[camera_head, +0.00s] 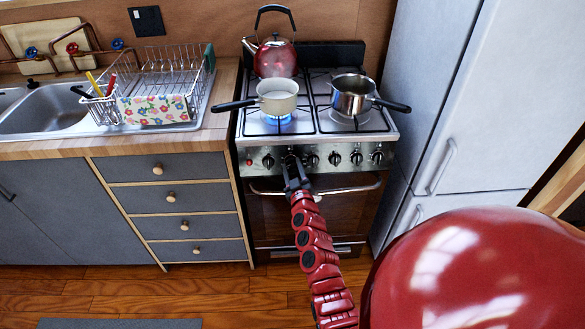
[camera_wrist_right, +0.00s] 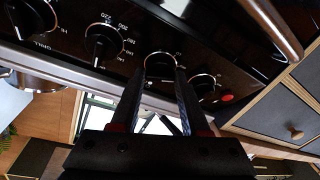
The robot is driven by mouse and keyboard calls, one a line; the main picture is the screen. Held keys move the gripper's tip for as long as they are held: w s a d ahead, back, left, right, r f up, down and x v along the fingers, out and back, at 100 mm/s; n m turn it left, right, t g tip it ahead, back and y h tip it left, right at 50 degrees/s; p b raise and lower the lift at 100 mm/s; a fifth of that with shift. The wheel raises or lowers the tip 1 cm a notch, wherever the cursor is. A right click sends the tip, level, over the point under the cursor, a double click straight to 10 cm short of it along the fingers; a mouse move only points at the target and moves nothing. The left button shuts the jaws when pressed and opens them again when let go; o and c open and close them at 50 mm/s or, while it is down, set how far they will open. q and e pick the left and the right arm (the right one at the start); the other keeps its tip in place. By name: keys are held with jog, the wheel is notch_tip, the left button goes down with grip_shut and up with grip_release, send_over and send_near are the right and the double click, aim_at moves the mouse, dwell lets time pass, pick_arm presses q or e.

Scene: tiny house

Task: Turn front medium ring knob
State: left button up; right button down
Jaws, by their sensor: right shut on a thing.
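The stove's front panel (camera_head: 322,168) carries a row of dark knobs. My right gripper (camera_head: 291,170) reaches up from below and is shut on the second knob from the left (camera_head: 290,156), which it largely covers. In the right wrist view, seen upside down, the fingers (camera_wrist_right: 159,82) sit on either side of this knob (camera_wrist_right: 160,58). The leftmost knob (camera_head: 268,160) also shows in the wrist view (camera_wrist_right: 203,84). A knob with temperature numbers (camera_wrist_right: 104,40) is on the other side. The gripped knob's markings are mostly hidden. My left gripper is not in view.
A pale pot (camera_head: 277,104) stands over a blue flame (camera_head: 280,123) on the front left burner. A steel pot (camera_head: 352,98) is at the right, a red kettle (camera_head: 274,58) behind. The oven handle (camera_head: 345,188) juts out below the knobs. A fridge (camera_head: 455,110) stands right.

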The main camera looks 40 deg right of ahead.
jog(key=shift+m, duration=0.4)
jog(key=m+h+p, duration=0.1)
jog(key=m, duration=0.2)
jog(key=m+g+h+p, duration=0.1)
jog(key=m+h+p, duration=0.1)
jog(key=m, duration=0.2)
jog(key=shift+w+a+r, duration=0.1)
jog(key=shift+a+r, duration=0.05)
jog(key=shift+r, duration=0.05)
jog(key=m+g+p, duration=0.1)
jog(key=m, duration=0.2)
jog(key=m+g+h+p, duration=0.1)
jog(key=m, duration=0.2)
jog(key=shift+w+a+f+h, duration=0.1)
jog(key=shift+a+h, duration=0.05)
jog(key=shift+h, duration=0.15)
jog(key=m+g, duration=0.1)
jog(key=m, duration=0.2)
jog(key=m+g+p, duration=0.1)
jog(key=m, duration=0.2)
jog(key=shift+w+m+h, duration=0.1)
jog(key=shift+m+h, duration=0.2)
jog(key=shift+h, duration=0.1)
jog(key=m+g, duration=0.1)
jog(key=m, duration=0.1)
jog(key=m+g+p, duration=0.1)
jog(key=m, duration=0.3)
jog(key=shift+a+r+m+g+y, duration=0.1)
jog(key=shift+r+m+g+y, duration=0.2)
jog(key=shift+g+y, duration=0.1)
